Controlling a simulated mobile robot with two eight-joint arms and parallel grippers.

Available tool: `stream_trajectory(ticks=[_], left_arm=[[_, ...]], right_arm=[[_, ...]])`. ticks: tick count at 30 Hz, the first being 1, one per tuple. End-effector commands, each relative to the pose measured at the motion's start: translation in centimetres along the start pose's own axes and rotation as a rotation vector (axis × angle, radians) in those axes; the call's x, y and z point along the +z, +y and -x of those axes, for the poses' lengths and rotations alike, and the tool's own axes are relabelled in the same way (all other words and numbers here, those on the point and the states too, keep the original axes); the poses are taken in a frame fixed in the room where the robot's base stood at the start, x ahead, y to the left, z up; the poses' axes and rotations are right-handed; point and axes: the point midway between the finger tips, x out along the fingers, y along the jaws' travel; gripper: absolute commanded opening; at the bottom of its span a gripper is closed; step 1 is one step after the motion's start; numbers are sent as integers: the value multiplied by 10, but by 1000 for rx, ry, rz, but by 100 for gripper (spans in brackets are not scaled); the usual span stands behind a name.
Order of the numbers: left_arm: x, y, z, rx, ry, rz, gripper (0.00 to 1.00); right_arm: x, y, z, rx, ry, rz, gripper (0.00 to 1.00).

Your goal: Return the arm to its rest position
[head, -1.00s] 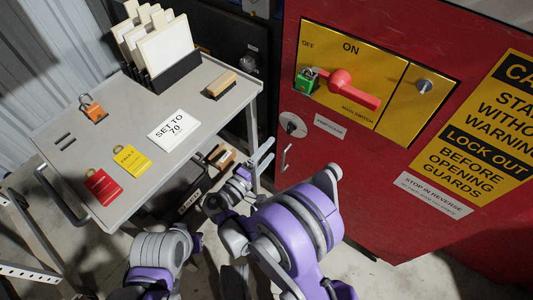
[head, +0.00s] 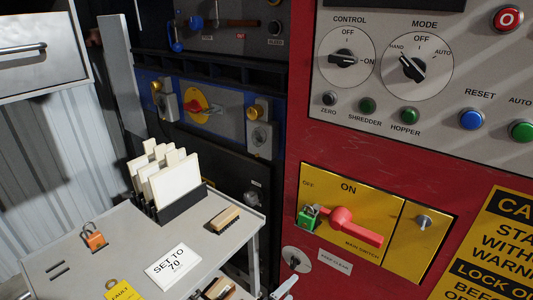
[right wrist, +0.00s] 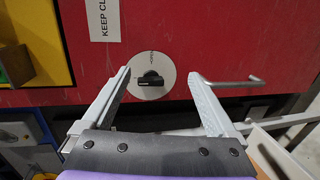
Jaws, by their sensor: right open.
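My right gripper (right wrist: 162,76) is open and empty in the right wrist view, its two pale fingers spread apart. A round key switch (right wrist: 151,77) on the red cabinet shows between and beyond the fingertips, with no visible contact. In the head view only a pale finger of the right gripper (head: 286,286) shows at the bottom edge, below the same key switch (head: 296,260). The rest of the right arm is out of that view. My left gripper is not in view.
The red cabinet (head: 390,165) stands on the right, with a red main switch (head: 355,228) and a green padlock (head: 308,218). A grey cart (head: 120,250) at left carries white panels (head: 175,183), an orange padlock (head: 95,238), a brush (head: 225,217) and a sign (head: 173,267).

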Motion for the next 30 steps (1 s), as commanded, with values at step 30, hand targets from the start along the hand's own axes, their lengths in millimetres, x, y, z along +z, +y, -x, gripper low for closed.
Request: stream_trajectory(ticks=[30], left_arm=[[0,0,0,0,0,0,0]], right_arm=[[258,-12,115,-1092,-285,-902,93]])
